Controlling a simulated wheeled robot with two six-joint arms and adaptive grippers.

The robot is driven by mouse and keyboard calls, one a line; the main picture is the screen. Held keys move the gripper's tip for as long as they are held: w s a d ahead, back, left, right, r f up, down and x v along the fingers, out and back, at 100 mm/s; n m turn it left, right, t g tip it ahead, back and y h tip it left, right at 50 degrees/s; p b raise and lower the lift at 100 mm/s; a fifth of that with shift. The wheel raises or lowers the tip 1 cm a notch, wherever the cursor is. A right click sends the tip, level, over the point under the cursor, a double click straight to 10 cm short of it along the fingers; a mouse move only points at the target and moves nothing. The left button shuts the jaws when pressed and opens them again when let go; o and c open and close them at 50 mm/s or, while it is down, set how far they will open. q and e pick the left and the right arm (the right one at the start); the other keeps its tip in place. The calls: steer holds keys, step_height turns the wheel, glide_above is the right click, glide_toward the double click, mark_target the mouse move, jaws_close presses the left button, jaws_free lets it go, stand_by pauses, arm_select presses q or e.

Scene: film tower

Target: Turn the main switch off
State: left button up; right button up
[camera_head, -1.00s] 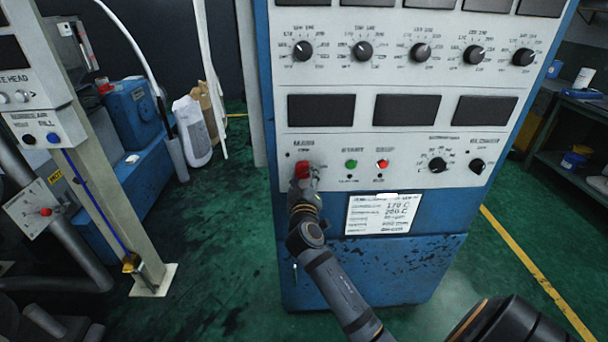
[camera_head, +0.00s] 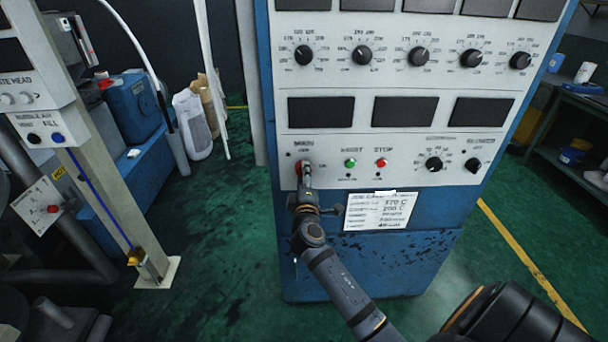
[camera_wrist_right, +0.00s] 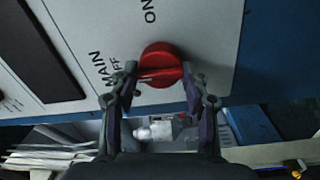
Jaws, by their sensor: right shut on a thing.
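The main switch is a red round knob (camera_head: 299,168) at the lower left of the control panel, under the label MAIN. In the right wrist view the red knob (camera_wrist_right: 161,66) sits between my fingers, with OFF beside it at the left and ON above it. Its raised bar lies roughly left to right there, roughly in line with OFF. My right gripper (camera_head: 305,180) is shut on the knob and covers part of it in the head view. Its fingertips also show in the right wrist view (camera_wrist_right: 163,85). My left gripper is not in view.
The blue cabinet (camera_head: 400,260) carries a green start button (camera_head: 350,163), a red stop button (camera_head: 381,163) and several black dials close to the knob. A paper notice (camera_head: 381,211) hangs just right of my gripper. Green floor lies open left of the cabinet.

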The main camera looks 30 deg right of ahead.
steer(key=shift+f, duration=0.1)
stand_by(0.5)
steer(key=o, duration=1.1)
steer(key=v, duration=0.7)
steer(key=shift+s+a, duration=0.1)
steer(key=shift+s, duration=0.15)
